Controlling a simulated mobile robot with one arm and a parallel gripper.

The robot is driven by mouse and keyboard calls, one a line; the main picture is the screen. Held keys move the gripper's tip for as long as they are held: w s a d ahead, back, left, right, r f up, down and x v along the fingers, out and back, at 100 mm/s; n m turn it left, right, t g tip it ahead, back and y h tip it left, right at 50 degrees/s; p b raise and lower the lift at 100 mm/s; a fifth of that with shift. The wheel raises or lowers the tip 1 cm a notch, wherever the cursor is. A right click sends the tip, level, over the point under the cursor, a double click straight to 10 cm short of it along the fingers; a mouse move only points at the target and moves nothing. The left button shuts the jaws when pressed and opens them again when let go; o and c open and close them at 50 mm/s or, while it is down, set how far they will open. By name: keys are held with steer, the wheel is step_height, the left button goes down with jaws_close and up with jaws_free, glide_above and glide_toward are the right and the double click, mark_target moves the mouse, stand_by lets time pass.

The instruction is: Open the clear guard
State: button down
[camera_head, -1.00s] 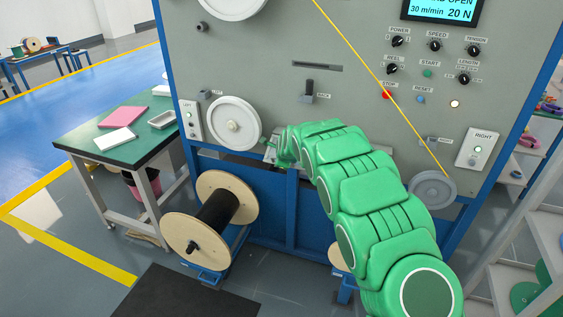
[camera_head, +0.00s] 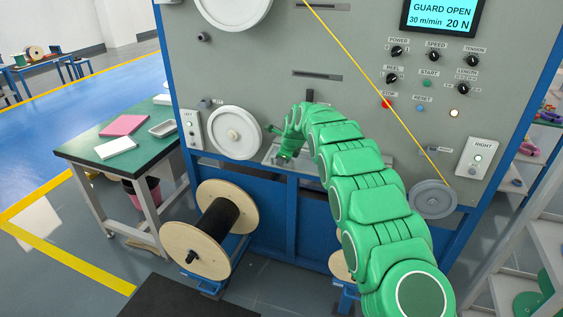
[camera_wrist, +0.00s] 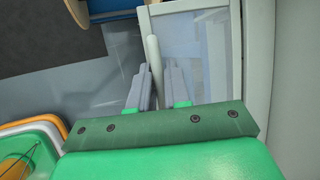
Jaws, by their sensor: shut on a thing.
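In the wrist view, the clear guard (camera_wrist: 195,42) is a see-through pane in a pale frame, just beyond my fingers. A pale upright bar, its handle (camera_wrist: 153,52), runs down between the fingertips. My gripper (camera_wrist: 160,82) is shut on this handle; the exact contact is partly hidden by the fingers. In the head view, my green arm reaches to the front of the machine, left of centre. The guard's pale edge (camera_head: 270,155) shows there beside my wrist; the rest is largely hidden by the arm.
The machine panel's display (camera_head: 444,15) reads "GUARD OPEN". A white wheel (camera_head: 236,133) is left of my wrist, with a black-wound spool (camera_head: 215,220) below. A grey wheel (camera_head: 433,199) is at right. A yellow cable (camera_head: 385,90) slants across the panel in front.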

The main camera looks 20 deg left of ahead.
steer(key=shift+w+r+g, duration=0.25)
steer(key=shift+r+g, duration=0.25)
steer(key=shift+r, duration=0.45)
steer(key=shift+w+r, duration=0.3)
steer(key=shift+r, duration=0.35)
stand_by(0.3)
steer(key=c, duration=1.2)
jaws_free()
steer(key=shift+o, duration=0.2)
steer(key=shift+r, duration=0.1)
steer(key=v, duration=0.7)
steer(key=shift+d+r, duration=0.1)
steer(key=shift+r, duration=0.05)
